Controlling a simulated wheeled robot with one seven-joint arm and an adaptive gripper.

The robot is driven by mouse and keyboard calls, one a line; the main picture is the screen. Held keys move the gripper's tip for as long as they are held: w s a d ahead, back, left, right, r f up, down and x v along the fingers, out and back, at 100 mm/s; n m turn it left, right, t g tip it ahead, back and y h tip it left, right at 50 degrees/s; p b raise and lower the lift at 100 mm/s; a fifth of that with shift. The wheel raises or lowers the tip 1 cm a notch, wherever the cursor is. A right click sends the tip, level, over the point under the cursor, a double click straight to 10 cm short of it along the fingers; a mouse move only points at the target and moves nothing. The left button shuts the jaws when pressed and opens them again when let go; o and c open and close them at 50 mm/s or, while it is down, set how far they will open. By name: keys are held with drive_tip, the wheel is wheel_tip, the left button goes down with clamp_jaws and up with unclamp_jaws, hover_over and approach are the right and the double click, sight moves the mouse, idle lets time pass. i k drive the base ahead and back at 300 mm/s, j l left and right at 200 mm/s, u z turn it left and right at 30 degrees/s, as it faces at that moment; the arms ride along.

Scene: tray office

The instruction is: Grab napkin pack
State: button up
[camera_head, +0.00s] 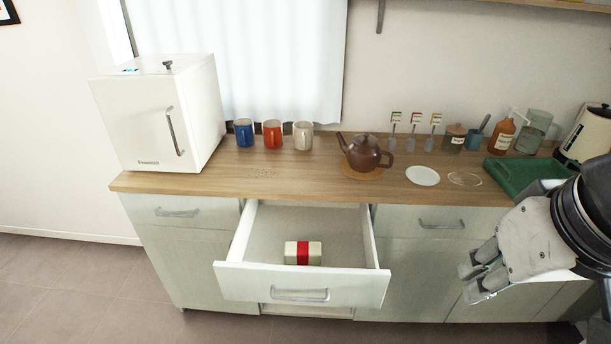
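The napkin pack (289,252) looks like a small cream block with a red band. My gripper (474,279) is at the right of the view, in front of the cabinets, well to the right of the drawer and apart from the pack. Its two fingers point left with a gap between them, and nothing shows between them.
The wooden counter (215,181) runs above the drawer. On it stand a white box with a handle (150,125), three mugs (272,134), a brown teapot (364,155), a small white plate (423,176) and a green tray (512,178). The drawer is otherwise empty.

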sight(300, 252)
drive_tip(key=i+j, duration=0.1)
drive_tip(key=j, duration=1.15)
drive_tip(key=i+l+z, duration=0.05)
drive_tip(key=i, duration=0.05)
